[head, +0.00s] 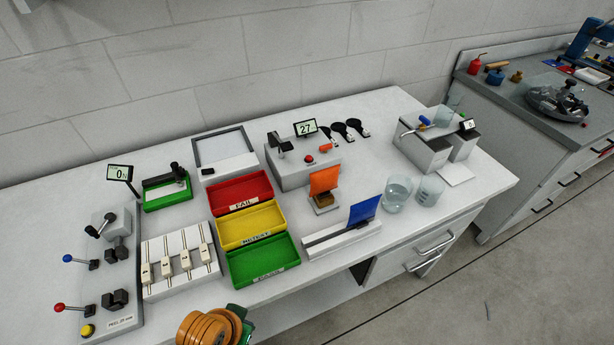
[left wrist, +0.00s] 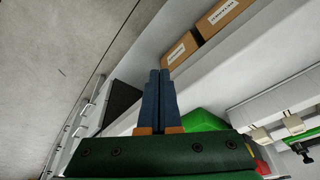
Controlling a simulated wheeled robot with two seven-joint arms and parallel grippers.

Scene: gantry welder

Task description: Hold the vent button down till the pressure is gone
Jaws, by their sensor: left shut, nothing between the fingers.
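A grey box (head: 300,170) stands towards the back of the bench, with a red button (head: 309,158) on its top and a small display (head: 305,128) reading 27. A black clamp-like part and a red-orange lever sit on it too. Which button is the vent is not labelled legibly. My left gripper (left wrist: 160,75) is shut and empty in the left wrist view, near the bench's front edge. In the head view only part of my left arm shows at the bottom edge, well apart from the red button. My right gripper is not in view.
Red, yellow and green trays (head: 264,260) lie in front of the box. An orange plate (head: 324,180) and a blue plate (head: 364,210) stand upright nearby. Glass beakers (head: 398,193) are to the right. A lever station (head: 108,270) is at left. Cardboard boxes (left wrist: 181,50) sit beneath the bench.

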